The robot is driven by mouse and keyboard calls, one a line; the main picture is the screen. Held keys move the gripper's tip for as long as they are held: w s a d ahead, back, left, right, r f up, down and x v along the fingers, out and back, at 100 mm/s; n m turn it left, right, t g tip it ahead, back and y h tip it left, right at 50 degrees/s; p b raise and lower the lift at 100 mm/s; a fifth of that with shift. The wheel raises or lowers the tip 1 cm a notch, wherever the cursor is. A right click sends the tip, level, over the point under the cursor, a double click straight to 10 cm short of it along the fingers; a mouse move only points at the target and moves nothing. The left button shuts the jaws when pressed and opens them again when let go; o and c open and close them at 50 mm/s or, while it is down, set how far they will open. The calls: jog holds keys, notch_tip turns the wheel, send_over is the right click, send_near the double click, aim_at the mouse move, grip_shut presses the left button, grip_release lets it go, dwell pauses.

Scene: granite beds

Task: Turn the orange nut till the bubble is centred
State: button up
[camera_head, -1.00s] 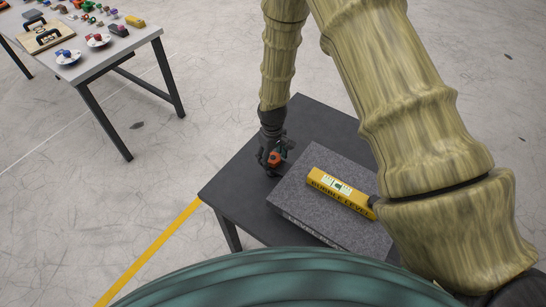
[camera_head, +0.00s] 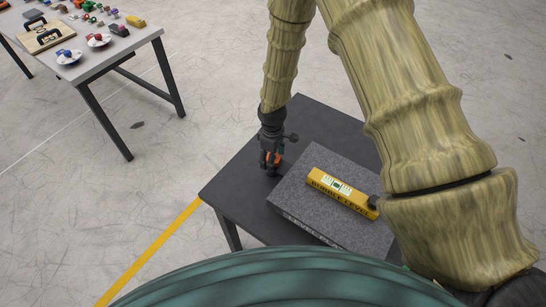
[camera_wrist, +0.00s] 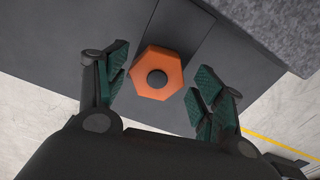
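The orange hexagonal nut (camera_wrist: 158,73) has a dark round stud at its centre. In the head view the nut (camera_head: 274,158) is partly hidden by my gripper (camera_head: 270,152), which points down over it. The yellow bubble level (camera_head: 357,201) lies on the grey granite slab (camera_head: 318,215). Its green vial (camera_head: 336,184) shows, but the bubble is too small to place surely.
A second table (camera_head: 105,60) at upper left holds many small items. A yellow line (camera_head: 150,256) crosses the floor.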

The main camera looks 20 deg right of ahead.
jog(key=shift+d, duration=0.1)
jog(key=shift+r+p, duration=1.8)
jog(key=shift+r, duration=1.15)
notch_tip(320, 180, up, 12)
